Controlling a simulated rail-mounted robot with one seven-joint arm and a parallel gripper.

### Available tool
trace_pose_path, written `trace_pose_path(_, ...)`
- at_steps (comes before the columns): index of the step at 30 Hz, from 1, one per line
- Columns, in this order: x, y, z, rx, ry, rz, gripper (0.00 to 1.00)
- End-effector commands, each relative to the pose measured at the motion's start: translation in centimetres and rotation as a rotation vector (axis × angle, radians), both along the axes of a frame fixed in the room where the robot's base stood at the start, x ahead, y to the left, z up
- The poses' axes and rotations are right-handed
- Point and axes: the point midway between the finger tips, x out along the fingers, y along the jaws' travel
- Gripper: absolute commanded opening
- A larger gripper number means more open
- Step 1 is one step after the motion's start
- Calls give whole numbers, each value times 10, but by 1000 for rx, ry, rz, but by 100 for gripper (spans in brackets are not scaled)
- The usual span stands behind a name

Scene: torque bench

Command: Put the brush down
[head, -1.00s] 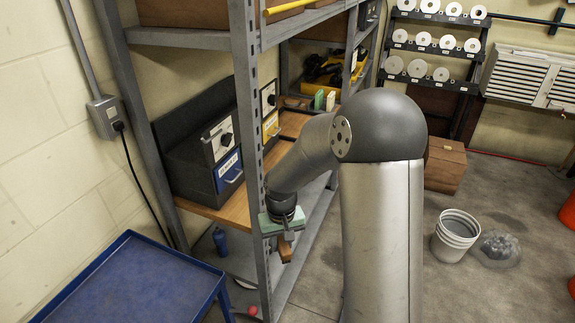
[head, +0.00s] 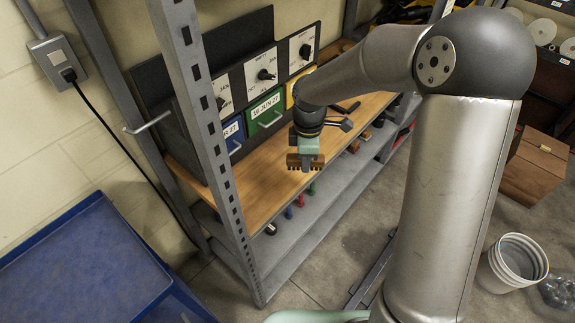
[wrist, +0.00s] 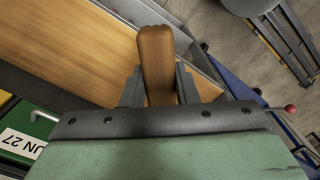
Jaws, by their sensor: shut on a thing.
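My gripper (head: 305,161) is shut on the brush (wrist: 156,60), a brown wooden-looking piece that sticks out between the dark fingers in the wrist view. In the head view the brush (head: 293,160) shows as a brown block under the green gripper body. It is held at the front part of the wooden shelf board (head: 250,195), in front of the green drawer. In the wrist view the board (wrist: 70,40) lies to the left of the brush. I cannot tell whether the brush touches the board.
Blue, green (head: 266,116) and yellow drawers with dials above stand at the back of the board. A grey rack post (head: 213,150) is left of my gripper. Small coloured items (head: 300,200) sit on the lower shelf. The board's left front is clear.

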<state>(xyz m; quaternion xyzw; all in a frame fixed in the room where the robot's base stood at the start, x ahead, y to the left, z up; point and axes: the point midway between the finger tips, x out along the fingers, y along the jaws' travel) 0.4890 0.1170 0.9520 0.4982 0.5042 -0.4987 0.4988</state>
Motion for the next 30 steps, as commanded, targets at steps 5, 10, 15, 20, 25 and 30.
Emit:
trace_pose_path(5,-7,48,-1,2,-7,622,2)
trace_pose_path(10,-16,76,3,1,-8,1041,2)
trace_pose_path(15,-18,89,5,1,-9,1237,2)
trace_pose_path(20,3,85,-4,4,-6,1269,2)
trace_pose_path(25,44,75,-22,4,-5,1266,2)
trace_pose_path(30,79,66,-47,4,-4,1266,2)
